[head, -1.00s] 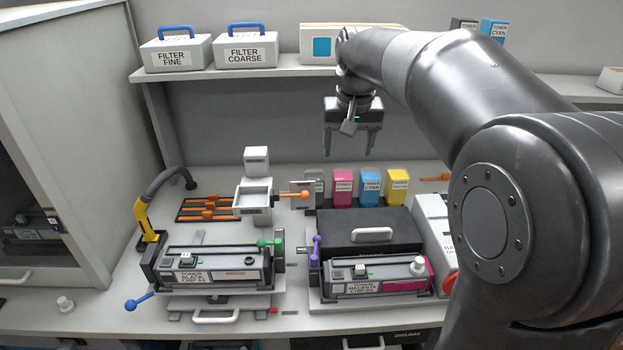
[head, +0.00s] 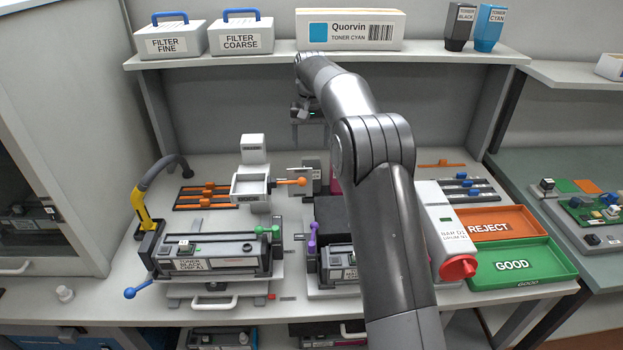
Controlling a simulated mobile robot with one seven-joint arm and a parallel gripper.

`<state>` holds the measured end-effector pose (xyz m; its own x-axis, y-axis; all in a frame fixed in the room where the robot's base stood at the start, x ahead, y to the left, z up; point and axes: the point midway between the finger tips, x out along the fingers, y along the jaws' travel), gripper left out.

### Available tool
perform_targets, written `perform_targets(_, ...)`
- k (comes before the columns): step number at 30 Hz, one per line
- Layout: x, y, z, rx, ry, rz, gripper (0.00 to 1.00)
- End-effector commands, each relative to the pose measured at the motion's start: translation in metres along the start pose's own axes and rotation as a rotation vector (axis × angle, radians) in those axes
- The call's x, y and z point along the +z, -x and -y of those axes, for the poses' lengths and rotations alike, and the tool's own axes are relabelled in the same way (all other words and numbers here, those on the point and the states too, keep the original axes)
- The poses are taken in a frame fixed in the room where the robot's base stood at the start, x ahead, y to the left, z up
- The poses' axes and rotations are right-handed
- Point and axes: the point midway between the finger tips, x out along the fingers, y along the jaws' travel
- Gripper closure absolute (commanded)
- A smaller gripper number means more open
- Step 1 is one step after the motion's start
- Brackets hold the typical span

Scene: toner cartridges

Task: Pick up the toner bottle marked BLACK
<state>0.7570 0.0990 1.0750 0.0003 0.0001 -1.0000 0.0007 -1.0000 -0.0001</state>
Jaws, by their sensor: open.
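The toner bottle marked BLACK (head: 460,27) is a dark grey bottle with a tapered, narrow lower end. It stands upright on the upper shelf, toward its right end. The blue toner bottle marked CYAN (head: 489,29) stands just right of it. My gripper (head: 309,132) hangs below the shelf's front edge, well to the left of both bottles and lower. It is open with nothing seen between the fingers. My arm partly hides it.
A Quorvin toner cyan box (head: 349,31) stands on the upper shelf (head: 300,55) left of the bottles. Two filter cases (head: 242,36) stand farther left. Free shelf lies between box and black bottle. Below are a toner cartridge (head: 215,255), an orange REJECT tray (head: 535,222) and a green GOOD tray (head: 568,264).

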Motion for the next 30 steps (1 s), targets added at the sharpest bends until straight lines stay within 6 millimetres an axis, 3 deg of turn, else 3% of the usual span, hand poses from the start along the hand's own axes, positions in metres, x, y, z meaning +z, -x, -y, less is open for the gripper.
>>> perform_targets(6, 0.001, -0.035, 0.0, 0.0, 0.0, 0.003, 0.33)
perform_targets(12, 0.001, -0.05, -0.001, 0.0, 0.0, 0.002, 0.33)
perform_targets(21, 0.001, -0.09, -0.001, 0.001, 0.0, 0.002, 0.33)
perform_targets(30, 0.001, -0.096, -0.001, 0.0, 0.0, 0.0, 0.33)
